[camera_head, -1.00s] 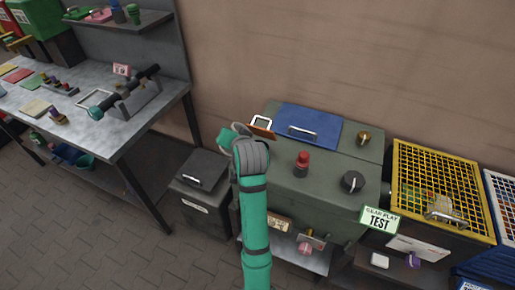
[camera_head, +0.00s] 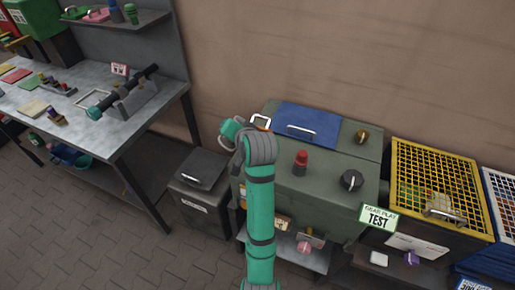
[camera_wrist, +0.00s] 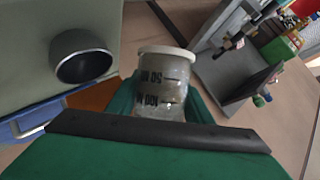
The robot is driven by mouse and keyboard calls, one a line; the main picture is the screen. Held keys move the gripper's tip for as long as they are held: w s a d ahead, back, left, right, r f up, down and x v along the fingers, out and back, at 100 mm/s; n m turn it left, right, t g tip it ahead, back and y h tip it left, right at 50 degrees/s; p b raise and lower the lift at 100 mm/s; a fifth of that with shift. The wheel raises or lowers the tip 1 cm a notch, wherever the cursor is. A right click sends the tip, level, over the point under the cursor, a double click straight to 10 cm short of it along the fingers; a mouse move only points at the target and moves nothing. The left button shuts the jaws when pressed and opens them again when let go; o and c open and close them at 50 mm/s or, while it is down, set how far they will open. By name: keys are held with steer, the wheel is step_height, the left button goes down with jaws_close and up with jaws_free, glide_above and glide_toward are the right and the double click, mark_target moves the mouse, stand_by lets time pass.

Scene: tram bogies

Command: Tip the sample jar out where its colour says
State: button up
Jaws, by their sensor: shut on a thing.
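The sample jar (camera_wrist: 162,85) is clear, with a pale rim and printed 50 and 100 marks. The marks look upside down in the wrist view. Its contents look pale grey, but the colour is hard to tell. My gripper (camera_wrist: 160,118) is shut around the jar's body, and its green fingers hide part of it. In the head view my gripper (camera_head: 233,130) is above the left end of the green-grey test cabinet (camera_head: 330,195).
The cabinet has a blue lid (camera_head: 308,125), a red knob (camera_head: 301,162) and a black knob (camera_head: 352,180). A dark bin (camera_head: 203,180) stands left of it, a yellow mesh crate (camera_head: 437,185) right. A metal workbench (camera_head: 140,135) is further left. The wall is behind.

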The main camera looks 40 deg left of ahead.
steer(key=shift+w+r, duration=0.1)
steer(key=shift+r, duration=0.05)
steer(key=shift+s+r, duration=0.25)
steer(key=shift+r, duration=0.05)
steer(key=shift+w+d+m+g, duration=0.1)
steer(key=shift+w+m+g, duration=0.1)
steer(key=shift+m+g, duration=0.1)
steer(key=shift+s+r+p, duration=0.1)
steer(key=shift+r+p, duration=0.1)
steer(key=shift+p, duration=0.1)
steer(key=shift+r+m+g+y+p, duration=0.25)
steer(key=shift+m+g+y+p, duration=0.05)
